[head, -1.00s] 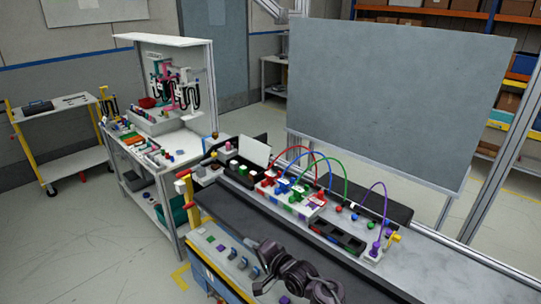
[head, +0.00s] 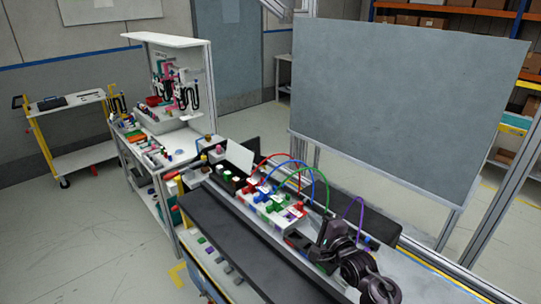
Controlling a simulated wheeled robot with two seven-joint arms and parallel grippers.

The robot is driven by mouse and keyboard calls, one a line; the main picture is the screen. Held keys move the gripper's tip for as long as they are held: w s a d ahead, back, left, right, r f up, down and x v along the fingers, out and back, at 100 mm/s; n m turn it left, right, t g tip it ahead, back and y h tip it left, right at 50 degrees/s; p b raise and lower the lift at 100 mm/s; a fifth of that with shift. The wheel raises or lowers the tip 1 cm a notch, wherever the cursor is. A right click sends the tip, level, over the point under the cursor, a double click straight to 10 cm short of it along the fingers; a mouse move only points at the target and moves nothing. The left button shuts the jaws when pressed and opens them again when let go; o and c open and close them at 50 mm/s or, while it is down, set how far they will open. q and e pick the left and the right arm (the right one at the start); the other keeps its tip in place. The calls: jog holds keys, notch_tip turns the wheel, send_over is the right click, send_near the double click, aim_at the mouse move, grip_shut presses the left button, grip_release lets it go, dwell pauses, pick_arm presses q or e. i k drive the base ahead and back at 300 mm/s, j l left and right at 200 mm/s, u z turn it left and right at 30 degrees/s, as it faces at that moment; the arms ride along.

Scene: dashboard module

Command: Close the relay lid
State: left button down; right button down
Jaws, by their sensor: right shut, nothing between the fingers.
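A white flat panel (head: 240,157), which looks like the relay lid, stands raised and slightly tilted at the back left of the dashboard module (head: 262,206). I cannot make out its hinge. My right gripper (head: 326,236) is shut and empty. It is over the right part of the module, near the dark slotted tray, well to the right of the white panel and apart from it. The gripper hides part of the tray and the module's right end. My left gripper is not in view.
A dark mat strip (head: 225,235) lies clear along the front. A large grey board (head: 405,110) stands behind.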

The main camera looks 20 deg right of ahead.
aim_at(242, 158)
jog(key=i+l, duration=0.1)
jog(key=i, duration=0.9)
